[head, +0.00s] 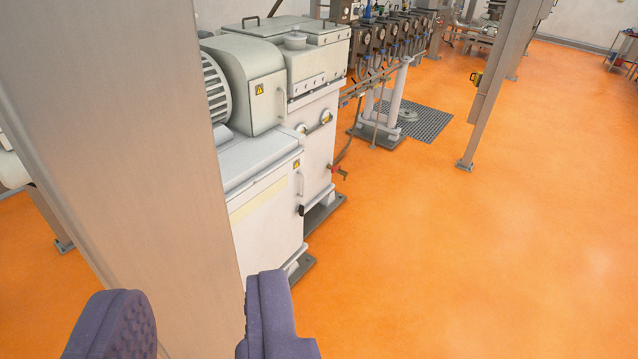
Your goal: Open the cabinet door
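My gripper (198,312) shows at the bottom left as two dark purple padded fingers. They are wide apart with nothing held between them. A tall, flat grey metal panel or post (125,150) fills the left of the view and shows behind the gap between the fingers. I cannot tell whether it is part of a cabinet, and I see no handle on it. No cabinet door can be clearly made out. I cannot tell whether the fingers touch the panel.
A white machine housing (265,205) with a motor grille and small handles stands behind the panel. A row of dark machine modules (390,40) runs to the back. A grey post (495,85) stands at right. The orange floor (480,260) is clear at right.

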